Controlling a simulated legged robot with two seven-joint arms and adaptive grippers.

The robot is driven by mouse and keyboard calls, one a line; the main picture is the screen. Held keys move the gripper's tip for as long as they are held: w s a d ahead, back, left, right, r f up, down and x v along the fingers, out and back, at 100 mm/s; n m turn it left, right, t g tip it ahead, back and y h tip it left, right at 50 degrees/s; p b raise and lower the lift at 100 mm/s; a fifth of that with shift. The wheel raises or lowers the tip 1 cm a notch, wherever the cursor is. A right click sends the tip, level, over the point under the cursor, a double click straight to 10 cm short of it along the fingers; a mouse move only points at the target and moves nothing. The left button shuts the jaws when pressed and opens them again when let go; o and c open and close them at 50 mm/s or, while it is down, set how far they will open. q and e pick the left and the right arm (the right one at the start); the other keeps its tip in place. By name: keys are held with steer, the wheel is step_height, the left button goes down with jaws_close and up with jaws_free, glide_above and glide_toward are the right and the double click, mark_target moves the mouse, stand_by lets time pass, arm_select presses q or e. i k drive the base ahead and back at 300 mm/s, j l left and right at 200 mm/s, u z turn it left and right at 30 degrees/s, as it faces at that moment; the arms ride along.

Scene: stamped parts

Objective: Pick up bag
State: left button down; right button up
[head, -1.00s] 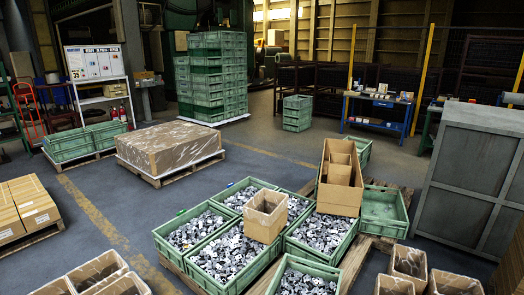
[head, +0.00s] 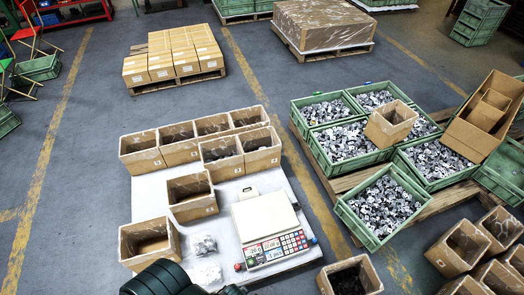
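Two small clear plastic bags with grey contents lie on the white tabletop (head: 225,215) in the head view. One bag (head: 203,244) lies left of the scale, and the other bag (head: 207,272) lies just below it, close to the front edge. Neither is held by a gripper that I can see. Neither of my grippers can be made out. Dark ridged shapes at the bottom edge cover part of the table's front, and I cannot tell what they are.
A counting scale (head: 268,228) stands right of the bags. An open carton (head: 150,243) is at their left, another carton (head: 191,196) behind them. More cartons line the back of the table. Green crates of metal parts (head: 345,212) stand on a pallet at the right.

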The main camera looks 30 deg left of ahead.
mark_target(202, 243)
steer(key=u, duration=2.1)
